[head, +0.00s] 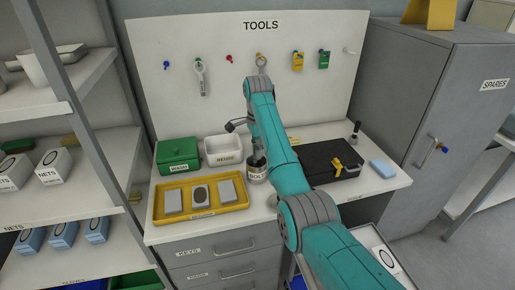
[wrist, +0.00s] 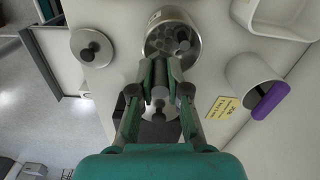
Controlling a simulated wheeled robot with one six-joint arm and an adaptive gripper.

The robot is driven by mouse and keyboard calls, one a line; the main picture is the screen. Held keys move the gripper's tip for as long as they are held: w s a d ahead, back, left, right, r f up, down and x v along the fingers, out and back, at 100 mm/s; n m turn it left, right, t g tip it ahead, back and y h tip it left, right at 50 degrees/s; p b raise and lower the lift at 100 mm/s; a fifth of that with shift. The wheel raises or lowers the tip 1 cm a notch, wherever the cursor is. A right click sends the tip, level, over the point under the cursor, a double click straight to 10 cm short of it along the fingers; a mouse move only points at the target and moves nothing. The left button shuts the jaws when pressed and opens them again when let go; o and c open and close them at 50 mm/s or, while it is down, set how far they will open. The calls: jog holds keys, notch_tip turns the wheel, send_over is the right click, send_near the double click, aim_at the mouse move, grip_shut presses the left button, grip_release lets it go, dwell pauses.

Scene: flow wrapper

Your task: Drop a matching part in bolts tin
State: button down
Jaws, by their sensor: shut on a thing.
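The bolts tin (head: 257,175) is a metal tin on the worktop, its label partly readable. In the wrist view the tin (wrist: 149,45) is open at the top, with several dark round-ended parts inside. My gripper (wrist: 161,72) is shut on a small dark grey, bolt-like part (wrist: 160,93). The fingertips are at the near rim of the tin in that view; I cannot tell their height above it. In the head view my gripper (head: 257,154) is just above the tin and partly hidden by my arm. A round lid with a dark knob (wrist: 92,48) lies left of the tin.
A white cup with a purple item (wrist: 252,80) and a yellow card (wrist: 221,107) are right of the tin in the wrist view. A yellow tray (head: 159,211), a green box (head: 179,153), a white bin (head: 223,151) and a black case (head: 318,170) crowd the worktop.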

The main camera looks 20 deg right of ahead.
aim_at(257, 169)
jog(key=shift+f, duration=2.05)
jog(key=c, duration=1.1)
grip_release()
